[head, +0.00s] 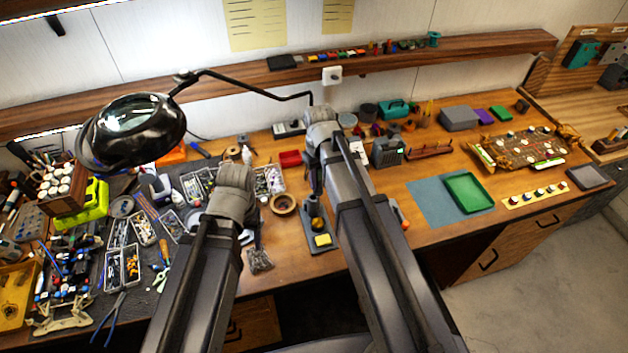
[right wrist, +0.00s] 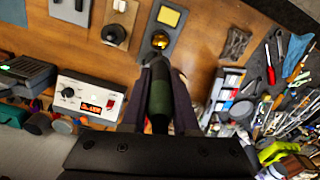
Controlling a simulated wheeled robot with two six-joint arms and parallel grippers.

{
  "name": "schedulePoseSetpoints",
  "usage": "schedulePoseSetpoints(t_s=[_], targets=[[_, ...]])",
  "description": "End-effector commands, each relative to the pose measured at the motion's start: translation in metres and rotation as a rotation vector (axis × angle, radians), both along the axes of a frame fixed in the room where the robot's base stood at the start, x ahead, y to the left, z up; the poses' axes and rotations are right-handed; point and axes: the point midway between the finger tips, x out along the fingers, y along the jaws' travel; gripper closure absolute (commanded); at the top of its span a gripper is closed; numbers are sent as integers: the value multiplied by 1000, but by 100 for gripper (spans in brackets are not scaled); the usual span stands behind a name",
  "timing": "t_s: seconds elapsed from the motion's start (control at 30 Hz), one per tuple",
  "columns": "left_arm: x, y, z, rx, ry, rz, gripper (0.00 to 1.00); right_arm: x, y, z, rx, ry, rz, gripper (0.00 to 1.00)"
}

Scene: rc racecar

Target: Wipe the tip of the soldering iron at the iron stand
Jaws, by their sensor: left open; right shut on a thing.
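My right gripper (right wrist: 158,85) is shut on the dark green handle of the soldering iron (right wrist: 160,100), seen in the right wrist view. The iron points toward the brass tip cleaner (right wrist: 160,40) on the grey iron stand (right wrist: 180,38). The tip is hidden, so I cannot tell whether it touches the cleaner. A yellow sponge (right wrist: 168,17) lies on the stand beyond the cleaner. In the head view the right gripper (head: 316,192) points down over the stand (head: 318,225), with the sponge (head: 322,240) in front. My left gripper (head: 246,237) is open, partly hidden by its wrist.
A soldering station (head: 387,152) stands right of the right gripper. A wooden ring-like holder (head: 283,204) is left of the stand. A grey mesh-like piece (head: 260,260) lies near the left gripper. A blue mat (head: 430,203) lies right.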

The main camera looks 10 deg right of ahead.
Motion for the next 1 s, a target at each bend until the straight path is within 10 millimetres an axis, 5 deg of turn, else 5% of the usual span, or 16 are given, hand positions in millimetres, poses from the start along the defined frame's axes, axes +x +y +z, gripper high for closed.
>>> schedulePoseSetpoints(t_s=[0.6, 1.0], targets=[[0, 0, -50, 0, -2, 5, 31, 0, 1, -50, 0, 0, 0, 100], [0, 0, -52, 0, -2, 5, 31, 0, 1, -52, 0, 0, 0, 100]])
